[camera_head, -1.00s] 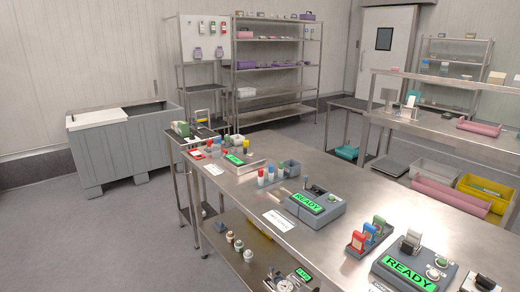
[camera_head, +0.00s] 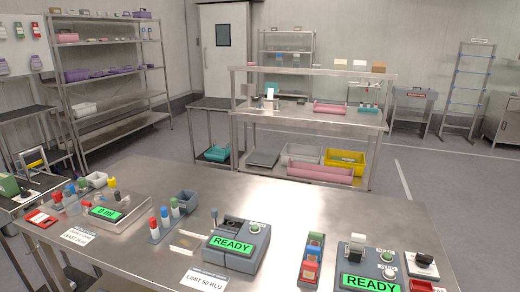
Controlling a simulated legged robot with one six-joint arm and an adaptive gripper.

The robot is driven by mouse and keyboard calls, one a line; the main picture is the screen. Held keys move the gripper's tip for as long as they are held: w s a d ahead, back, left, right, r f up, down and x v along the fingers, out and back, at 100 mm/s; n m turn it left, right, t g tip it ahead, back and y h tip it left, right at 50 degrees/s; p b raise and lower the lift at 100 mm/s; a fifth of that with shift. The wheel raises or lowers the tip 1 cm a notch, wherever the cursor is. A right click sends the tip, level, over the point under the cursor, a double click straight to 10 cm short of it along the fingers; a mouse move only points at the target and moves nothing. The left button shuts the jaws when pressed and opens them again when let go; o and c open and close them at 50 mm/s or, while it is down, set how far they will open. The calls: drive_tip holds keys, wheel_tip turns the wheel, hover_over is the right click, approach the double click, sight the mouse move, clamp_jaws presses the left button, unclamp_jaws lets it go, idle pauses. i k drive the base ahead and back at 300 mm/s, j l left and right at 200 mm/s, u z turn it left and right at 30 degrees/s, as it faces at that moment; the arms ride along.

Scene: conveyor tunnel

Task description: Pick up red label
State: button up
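Several red items show, and I cannot tell which one is the red label. A red block (camera_head: 309,272) stands at the near end of a rack, in front of a blue one (camera_head: 313,252) and a green one (camera_head: 316,239). A flat red-and-white piece (camera_head: 41,218) lies at the left end of the steel table (camera_head: 290,205). A small red-marked piece (camera_head: 422,286) is cut off at the bottom edge. My gripper is not in view.
Two grey devices with green READY screens (camera_head: 232,245) (camera_head: 370,284) stand on the table. A rack of capped tubes (camera_head: 164,224) and a white LIMIT 50 RLU card (camera_head: 204,280) are to the left. Behind, a second steel bench (camera_head: 300,113) holds trays. The table's back middle is clear.

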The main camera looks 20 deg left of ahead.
sight(37, 217)
drive_tip(key=i+j, duration=0.1)
drive_tip(key=j, duration=2.25)
drive_tip(key=i+j, duration=0.15)
drive_tip(key=j, duration=2.2)
drive_tip(key=i+j, duration=0.15)
drive_tip(key=j, duration=1.05)
